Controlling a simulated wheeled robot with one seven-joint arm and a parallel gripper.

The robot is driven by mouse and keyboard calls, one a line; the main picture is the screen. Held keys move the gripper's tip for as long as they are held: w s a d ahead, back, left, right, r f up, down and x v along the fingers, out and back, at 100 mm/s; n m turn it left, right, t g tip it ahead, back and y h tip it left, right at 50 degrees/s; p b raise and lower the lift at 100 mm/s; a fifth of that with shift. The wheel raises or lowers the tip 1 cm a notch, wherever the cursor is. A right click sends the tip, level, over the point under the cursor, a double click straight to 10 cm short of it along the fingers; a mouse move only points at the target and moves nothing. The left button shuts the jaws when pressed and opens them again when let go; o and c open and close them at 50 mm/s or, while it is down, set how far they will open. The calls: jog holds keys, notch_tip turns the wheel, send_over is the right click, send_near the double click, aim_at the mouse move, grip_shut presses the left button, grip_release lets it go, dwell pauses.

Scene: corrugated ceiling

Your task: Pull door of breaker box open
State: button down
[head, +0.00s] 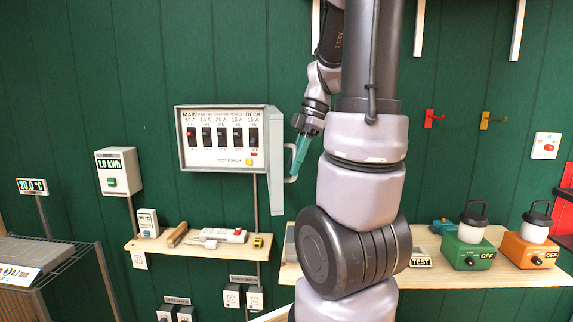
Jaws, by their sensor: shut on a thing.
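The breaker box (180,140) is a light grey box on the green wall, left of centre. Its row of labelled black switches is exposed. Its door (274,175) stands out from the box's right side and shows almost edge-on, so it is open. A pale handle (290,179) sits on the door's right-hand face. My gripper (298,160), with teal fingers, is at this handle from the right and is shut on it. The exact contact between fingers and handle is small and hard to make out.
My arm blocks the middle of the view.

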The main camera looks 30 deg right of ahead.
dwell(0.3)
jog(key=c, duration=1.1)
grip_release()
jog(key=v, duration=1.1)
jog(key=shift+f, duration=0.1)
